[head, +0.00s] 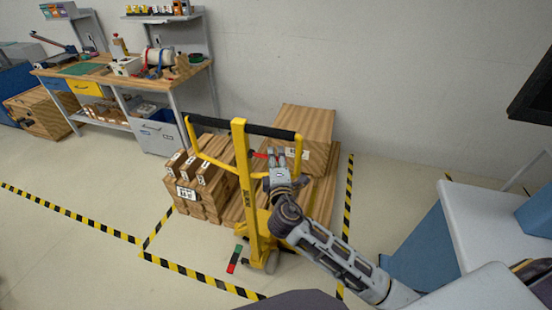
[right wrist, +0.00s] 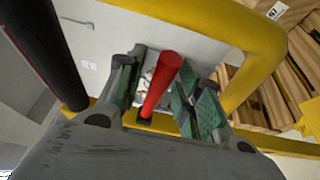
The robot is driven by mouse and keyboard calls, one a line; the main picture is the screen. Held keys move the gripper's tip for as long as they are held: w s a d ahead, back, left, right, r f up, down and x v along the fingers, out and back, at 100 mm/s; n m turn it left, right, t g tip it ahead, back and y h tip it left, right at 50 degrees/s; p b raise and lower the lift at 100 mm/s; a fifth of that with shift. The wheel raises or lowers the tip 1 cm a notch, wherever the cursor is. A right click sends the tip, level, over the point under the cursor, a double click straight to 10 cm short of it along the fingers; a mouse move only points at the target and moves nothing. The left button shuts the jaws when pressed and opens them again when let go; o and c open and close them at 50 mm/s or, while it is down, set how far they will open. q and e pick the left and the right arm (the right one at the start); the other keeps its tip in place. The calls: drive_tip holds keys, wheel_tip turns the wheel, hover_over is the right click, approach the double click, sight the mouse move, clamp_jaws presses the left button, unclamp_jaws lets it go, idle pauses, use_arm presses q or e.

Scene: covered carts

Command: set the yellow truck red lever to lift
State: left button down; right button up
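The yellow truck (head: 252,195) stands among wooden boxes, with a black bar across the top of its yellow handle frame. Its red lever (head: 260,155) sticks out to the left of my right gripper (head: 277,155), inside the handle frame. In the right wrist view, the red lever (right wrist: 162,85) lies between the two green-padded fingers of the right gripper (right wrist: 165,95). The fingers are apart, with gaps beside the lever. My left gripper is not in view.
Wooden boxes (head: 205,200) flank the truck, with a larger crate (head: 305,125) behind. Yellow-black tape (head: 195,275) marks the floor around it. A workbench (head: 110,85) stands at the back left. A white-topped cart (head: 495,215) is at the right. Floor at the left is clear.

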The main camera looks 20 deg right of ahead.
clamp_jaws()
idle(0.4)
drive_tip(key=shift+f+m+t+b, duration=0.4)
drive_tip(key=shift+f+m+b, duration=0.4)
drive_tip(key=shift+b, duration=2)
drive_tip(key=shift+a+f+m+b, duration=0.1)
drive_tip(key=shift+f+m+b, duration=0.15)
drive_tip(key=shift+b, duration=0.6)
drive_tip(key=shift+w+m+b, duration=0.1)
drive_tip(key=shift+m+b, duration=0.15)
drive_tip(key=shift+b, duration=0.3)
